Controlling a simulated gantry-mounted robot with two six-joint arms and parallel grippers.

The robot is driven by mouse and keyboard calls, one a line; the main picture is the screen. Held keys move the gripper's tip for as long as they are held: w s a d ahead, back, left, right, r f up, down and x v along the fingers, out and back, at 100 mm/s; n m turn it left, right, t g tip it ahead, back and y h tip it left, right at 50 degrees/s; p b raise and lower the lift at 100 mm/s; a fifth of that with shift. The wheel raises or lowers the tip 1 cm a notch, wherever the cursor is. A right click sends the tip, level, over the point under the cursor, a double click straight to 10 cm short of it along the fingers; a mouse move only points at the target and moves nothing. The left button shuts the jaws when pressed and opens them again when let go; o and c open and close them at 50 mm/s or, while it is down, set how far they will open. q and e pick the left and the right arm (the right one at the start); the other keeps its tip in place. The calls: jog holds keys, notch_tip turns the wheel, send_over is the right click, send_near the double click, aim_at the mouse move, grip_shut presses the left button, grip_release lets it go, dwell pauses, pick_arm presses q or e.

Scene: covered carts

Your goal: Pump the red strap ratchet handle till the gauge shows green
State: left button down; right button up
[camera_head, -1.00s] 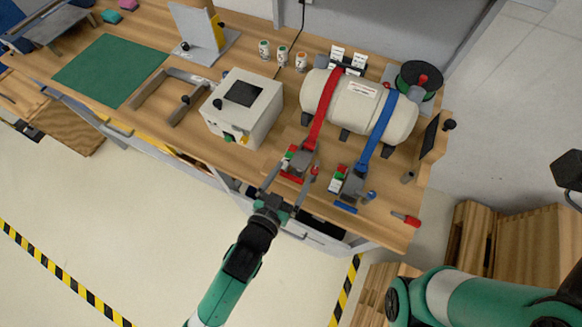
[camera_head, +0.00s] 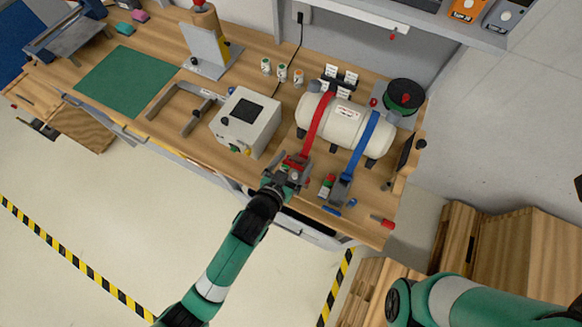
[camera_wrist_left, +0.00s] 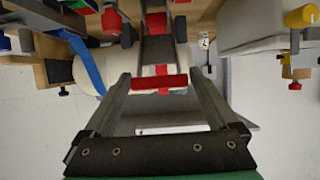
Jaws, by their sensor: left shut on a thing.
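The red strap (camera_head: 317,125) runs over a cream tank (camera_head: 345,122) down to its ratchet at the bench's front edge. My left gripper (camera_head: 290,170) is at that ratchet and covers much of it. In the left wrist view, the red ratchet handle bar (camera_wrist_left: 160,83) lies crosswise between the fingers of my left gripper (camera_wrist_left: 160,80), which is shut on it. The red strap's gauge is mostly hidden behind the gripper, so I cannot read it. My right arm shows at the lower right, but its gripper is out of view.
The blue strap (camera_head: 363,145) and its ratchet (camera_head: 341,190) lie just right, beside a red, green and white gauge (camera_head: 326,186). A white box (camera_head: 246,122) stands to the left. A red-handled tool (camera_head: 382,221) lies near the right front corner. The floor before the bench is clear.

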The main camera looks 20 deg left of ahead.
pick_arm(q)
jog(key=shift+w+d+r+p, duration=0.15)
jog(key=shift+w+r, duration=0.15)
jog(key=shift+w, duration=0.2)
jog(key=shift+w+a+r+p, duration=0.15)
jog(key=shift+w+r, duration=0.15)
jog(key=shift+w, duration=0.15)
pick_arm(e)
jog(key=shift+w+d+r, duration=0.1)
jog(key=shift+w+r, duration=0.3)
jog(key=shift+w, duration=0.05)
pick_arm(q)
jog(key=shift+d, duration=0.1)
grip_release()
jog(key=shift+w, duration=0.2)
pick_arm(e)
jog(key=shift+w+r, duration=0.1)
pick_arm(q)
jog(key=shift+s, duration=0.1)
jog(key=p+v, duration=0.2)
jog(key=v, duration=0.9)
jog(key=shift+s, duration=0.25)
pick_arm(e)
notch_tip(320, 180, up, 2)
jog(key=shift+r, duration=0.1)
pick_arm(q)
jog(key=shift+r, duration=0.1)
